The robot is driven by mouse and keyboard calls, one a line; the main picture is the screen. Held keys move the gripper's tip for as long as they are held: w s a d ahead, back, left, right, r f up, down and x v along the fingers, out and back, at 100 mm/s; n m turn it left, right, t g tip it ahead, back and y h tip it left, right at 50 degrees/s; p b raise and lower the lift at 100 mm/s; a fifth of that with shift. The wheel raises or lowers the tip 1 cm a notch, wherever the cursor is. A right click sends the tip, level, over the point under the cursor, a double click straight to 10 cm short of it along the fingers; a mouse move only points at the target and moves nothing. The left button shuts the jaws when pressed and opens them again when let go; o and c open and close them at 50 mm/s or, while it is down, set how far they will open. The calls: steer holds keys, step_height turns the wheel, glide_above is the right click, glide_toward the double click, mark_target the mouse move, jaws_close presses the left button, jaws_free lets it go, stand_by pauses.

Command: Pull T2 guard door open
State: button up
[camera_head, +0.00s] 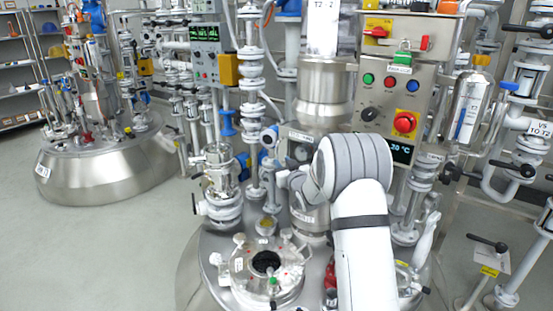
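The T2 reactor's steel drive column (324,95) rises from the vessel lid, with a label reading T2 and more at its top. A steel housing with a small white label (301,136) sits lower on this column, just behind my arm. I cannot clearly make out the guard door or its handle; my white and grey arm covers much of that area. My gripper (286,180) seems to be at the left end of the wrist, close in front of the housing. Its fingers are too small and hidden to tell whether they are open, or touch anything.
A control box (394,84) with coloured buttons and a red emergency stop stands right of the column. A round flanged manway (265,272) and valves crowd the lid. Another steel vessel (95,170) stands at the left. Grey floor (110,255) is clear at the lower left.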

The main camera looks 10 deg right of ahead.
mark_target(276, 152)
steer(key=shift+w+a, duration=0.25)
steer(key=shift+w, duration=0.9)
steer(key=shift+w+a, duration=0.2)
steer(key=shift+w, duration=1)
steer(key=shift+w+a, duration=0.25)
steer(key=shift+w, duration=0.9)
steer(key=shift+c, duration=0.3)
jaws_close()
